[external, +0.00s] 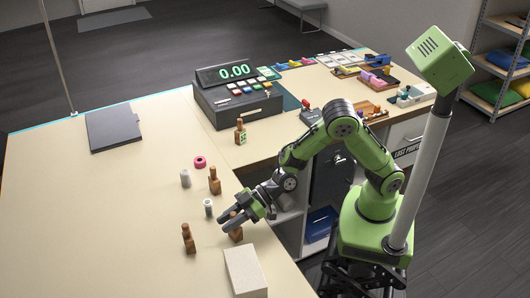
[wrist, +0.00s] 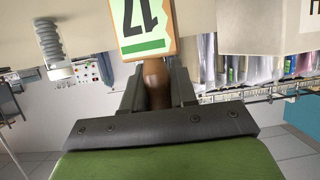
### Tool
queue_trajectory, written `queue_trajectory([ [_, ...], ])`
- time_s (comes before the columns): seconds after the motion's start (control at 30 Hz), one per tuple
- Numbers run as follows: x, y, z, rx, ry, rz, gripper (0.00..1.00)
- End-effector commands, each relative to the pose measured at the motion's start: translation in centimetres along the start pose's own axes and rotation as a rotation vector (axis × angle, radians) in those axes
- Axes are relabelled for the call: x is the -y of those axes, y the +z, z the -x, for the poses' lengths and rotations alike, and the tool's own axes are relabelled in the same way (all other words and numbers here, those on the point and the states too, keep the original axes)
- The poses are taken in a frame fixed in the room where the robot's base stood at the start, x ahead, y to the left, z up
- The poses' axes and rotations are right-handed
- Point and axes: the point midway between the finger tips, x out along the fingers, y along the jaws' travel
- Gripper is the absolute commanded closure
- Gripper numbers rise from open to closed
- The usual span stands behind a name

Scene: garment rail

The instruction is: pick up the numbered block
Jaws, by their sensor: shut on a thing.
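My gripper is shut on this knob. In the external view my gripper (external: 233,217) is low at the table's near right edge, with the brown block (external: 236,235) under its fingers, partly hidden. I cannot tell whether the block touches the table.
A white box (external: 245,271) stands just in front of the gripper. A small grey-white cylinder (external: 208,207) and brown knobbed blocks (external: 188,239) (external: 215,181) stand to the left. A pink ring (external: 200,162) lies farther back. A register (external: 236,98) is behind. The table's left side is mostly clear.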

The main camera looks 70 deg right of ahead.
Motion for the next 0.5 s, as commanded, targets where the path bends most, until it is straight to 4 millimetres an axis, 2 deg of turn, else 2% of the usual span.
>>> queue_trajectory([
  [0.17,0.0,-0.7,0.2,-0.004,-0.001,0.001,1.00],
  [0.5,0.0,-8.1,3.3,-0.006,0.000,0.002,1.00],
])
